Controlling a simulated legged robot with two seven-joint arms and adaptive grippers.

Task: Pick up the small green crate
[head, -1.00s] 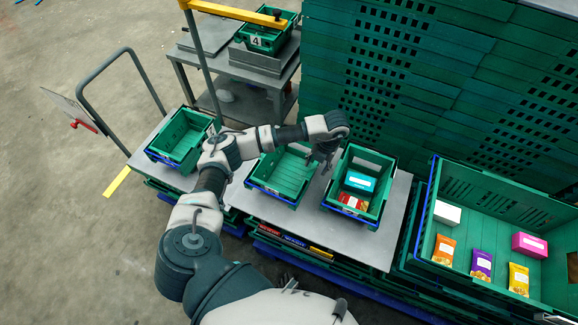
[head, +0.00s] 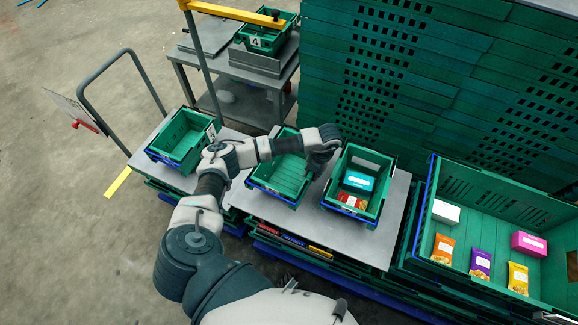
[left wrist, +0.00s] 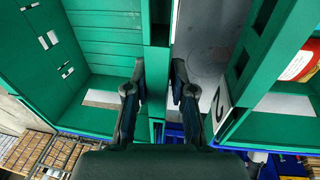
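A small empty green crate (head: 280,172) stands on the grey table, with a blue lower edge at its front. My left gripper (head: 316,172) is at its right side, in the gap before another small green crate (head: 376,213) holding a blue box (head: 359,181) and a red packet (head: 350,200). In the left wrist view, the gripper's two fingers (left wrist: 157,82) are apart. The empty crate's right wall (left wrist: 155,35) appears between them, with the left finger over the inside. I cannot tell whether they touch the wall. My right gripper does not show.
Another empty small green crate (head: 207,133) stands at the left by a cart handle. A larger green crate (head: 423,222) with several packets and boxes stands at the right. Stacked green crates (head: 400,90) wall off the back. A crate marked 4 (head: 262,43) stands on a rear table.

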